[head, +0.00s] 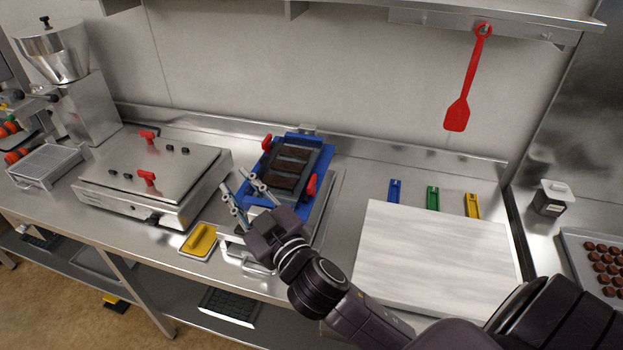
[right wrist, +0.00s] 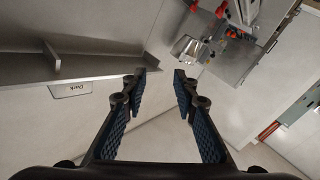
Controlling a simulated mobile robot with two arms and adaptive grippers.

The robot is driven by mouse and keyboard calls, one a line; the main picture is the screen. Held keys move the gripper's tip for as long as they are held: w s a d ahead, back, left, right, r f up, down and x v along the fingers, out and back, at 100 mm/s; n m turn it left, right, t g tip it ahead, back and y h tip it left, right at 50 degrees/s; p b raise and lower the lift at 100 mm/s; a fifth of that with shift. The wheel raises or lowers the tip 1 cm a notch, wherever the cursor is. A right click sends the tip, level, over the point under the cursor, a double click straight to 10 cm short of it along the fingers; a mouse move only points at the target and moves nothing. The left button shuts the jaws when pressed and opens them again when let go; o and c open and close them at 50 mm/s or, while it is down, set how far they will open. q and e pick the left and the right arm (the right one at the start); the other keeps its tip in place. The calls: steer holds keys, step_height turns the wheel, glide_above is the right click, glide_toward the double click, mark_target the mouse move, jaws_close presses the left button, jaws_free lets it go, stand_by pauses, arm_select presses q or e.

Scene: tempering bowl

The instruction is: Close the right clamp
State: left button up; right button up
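A blue frame (head: 259,192) holds a dark mould with several brown bars in the middle of the counter, in the head view. The red right clamp (head: 310,185) is on the frame's right side, its lever seeming to stand up. Another red clamp (head: 267,142) is on the left side. My right gripper (head: 232,178) is open and empty, in front of and left of the frame, apart from the right clamp. Its spread fingers (right wrist: 161,82) show in the right wrist view with nothing between them; the clamp cannot be made out there. My left gripper is not in view.
A steel machine with red handles (head: 190,165) stands left of the frame. A white board (head: 435,250) and blue, green and yellow clips lie right. A red spatula (head: 466,85) hangs on the wall.

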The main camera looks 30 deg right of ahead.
steer(key=a+r+n+t+y, duration=0.2)
steer(key=a+r+n+y, duration=0.65)
steer(key=a+r, duration=0.2)
steer(key=s+a+r+n+g+y, duration=0.2)
steer(key=s+a+n+g+y, duration=0.1)
steer(key=a+n+g+y, duration=0.55)
steer(key=n+g+h, duration=0.4)
steer(key=g+h, duration=0.5)
steer(key=h, duration=1.2)
glide_toward(311, 181)
steer(key=f, duration=0.2)
steer(key=p+x, duration=0.1)
steer(key=x, duration=0.2)
steer(key=p+x, duration=0.2)
steer(key=x, duration=0.1)
steer(key=shift+w+d+r, duration=0.1)
steer(key=shift+w+d, duration=0.05)
steer(key=shift+d, duration=0.3)
steer(key=shift+w+f, duration=0.2)
steer(key=shift+f, duration=0.35)
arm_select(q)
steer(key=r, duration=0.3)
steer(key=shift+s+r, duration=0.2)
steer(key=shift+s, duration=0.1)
